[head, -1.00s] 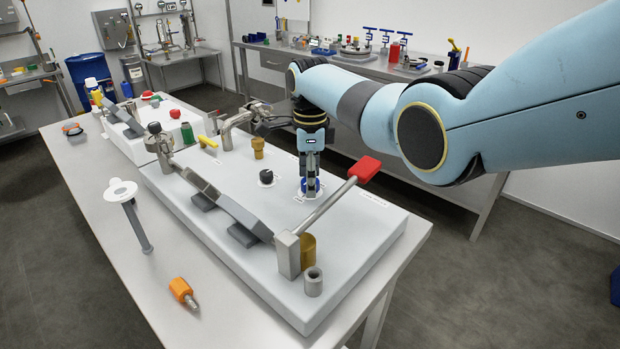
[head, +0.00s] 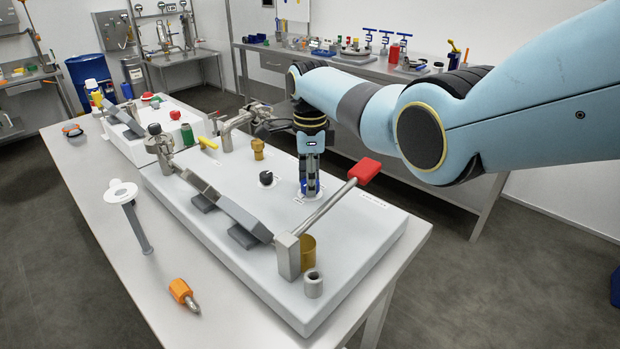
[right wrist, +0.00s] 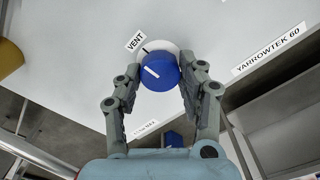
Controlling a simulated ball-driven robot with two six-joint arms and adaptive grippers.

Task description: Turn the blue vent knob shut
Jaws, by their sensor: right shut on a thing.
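The blue vent knob (right wrist: 160,74) sits on a round white dial beside the VENT label (right wrist: 135,41) in the right wrist view. A white pointer line on the knob runs at a slant and does not line up with the black mark on the dial. In the head view the knob (head: 306,186) shows low between my fingers. My right gripper (head: 309,188) points down at the knob and is shut on it, one finger on each side; it also shows in the right wrist view (right wrist: 160,85). My left gripper is not in view.
A red-handled lever (head: 363,171) slants up close to the right of my right gripper. A black knob (head: 266,178) and a brass fitting (head: 258,149) stand to the left on the white panel (head: 345,250).

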